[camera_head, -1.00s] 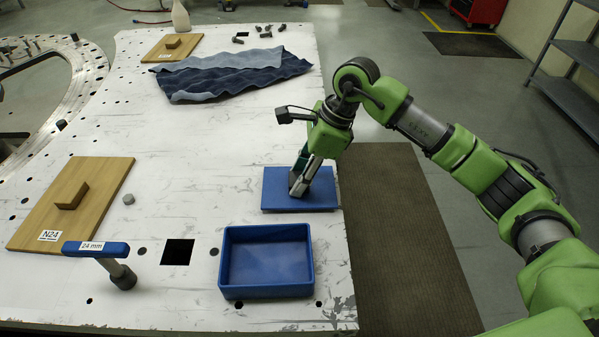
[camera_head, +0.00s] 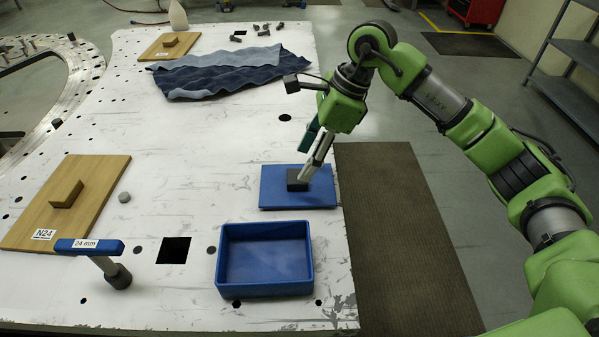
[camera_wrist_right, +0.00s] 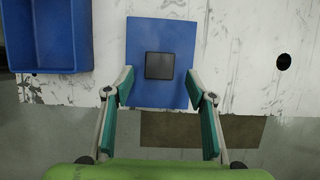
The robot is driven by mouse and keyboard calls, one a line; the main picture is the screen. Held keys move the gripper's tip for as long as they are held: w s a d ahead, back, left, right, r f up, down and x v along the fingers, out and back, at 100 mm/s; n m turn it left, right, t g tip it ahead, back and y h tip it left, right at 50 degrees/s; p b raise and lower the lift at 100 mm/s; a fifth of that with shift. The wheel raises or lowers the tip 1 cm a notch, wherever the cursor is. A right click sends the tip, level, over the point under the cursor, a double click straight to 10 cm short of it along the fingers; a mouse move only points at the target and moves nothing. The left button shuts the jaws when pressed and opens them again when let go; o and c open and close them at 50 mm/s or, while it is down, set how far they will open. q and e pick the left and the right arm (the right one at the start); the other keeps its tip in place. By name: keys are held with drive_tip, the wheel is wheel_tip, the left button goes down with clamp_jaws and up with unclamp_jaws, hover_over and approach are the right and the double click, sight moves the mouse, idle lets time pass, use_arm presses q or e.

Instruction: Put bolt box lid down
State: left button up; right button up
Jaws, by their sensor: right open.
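The blue bolt box lid (camera_head: 275,198) lies flat on the white plate at its right edge, with a dark square knob (camera_head: 297,180) on top. It also shows in the right wrist view (camera_wrist_right: 142,38), knob (camera_wrist_right: 160,66) centred between the fingers. The open blue box (camera_head: 265,290) stands in front of the lid, apart from it, and looks empty. My right gripper (camera_head: 312,172) is open just above the knob and holds nothing; in the wrist view its fingers (camera_wrist_right: 160,95) are spread wide to either side. My left gripper is not in view.
A T-handled 24 mm tool (camera_head: 90,247) stands at front left beside a wooden board (camera_head: 105,190) marked N24. A blue cloth (camera_head: 225,75), another board (camera_head: 160,53) and several bolts (camera_head: 265,30) lie farther back. The middle of the plate is clear.

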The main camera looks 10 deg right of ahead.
drive_tip(key=b+v, duration=0.1)
drive_tip(key=v, duration=0.5)
drive_tip(key=shift+r, duration=0.4)
drive_tip(key=shift+d, duration=0.15)
